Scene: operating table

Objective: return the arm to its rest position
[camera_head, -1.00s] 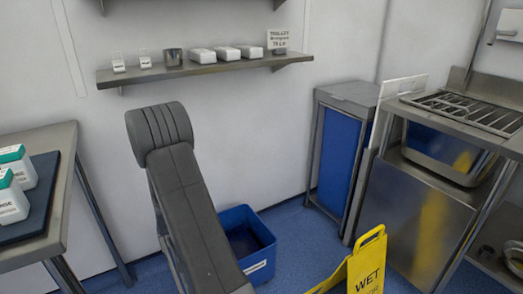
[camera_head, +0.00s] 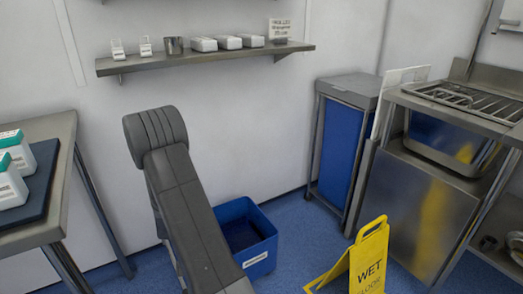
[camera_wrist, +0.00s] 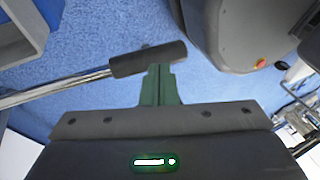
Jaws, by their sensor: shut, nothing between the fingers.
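My gripper (camera_wrist: 157,86) shows in the wrist view as narrow dark green fingers, closed together with nothing between them. Blue floor lies beyond the fingertips. A black grip on a metal rod (camera_wrist: 148,59) crosses the wrist view by the fingertips; I cannot tell whether they touch. In the head view my dark grey arm (camera_head: 185,210) rises from the bottom edge, and its rounded, ribbed end stands in front of the white wall. My gripper is not visible in the head view.
A blue bin (camera_head: 262,246) stands on the floor right of my arm, with a yellow wet-floor sign (camera_head: 368,262) farther right. A shelf (camera_head: 215,61) hangs behind. A steel table (camera_head: 45,225) is at the left, and a steel sink unit (camera_head: 425,205) at the right.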

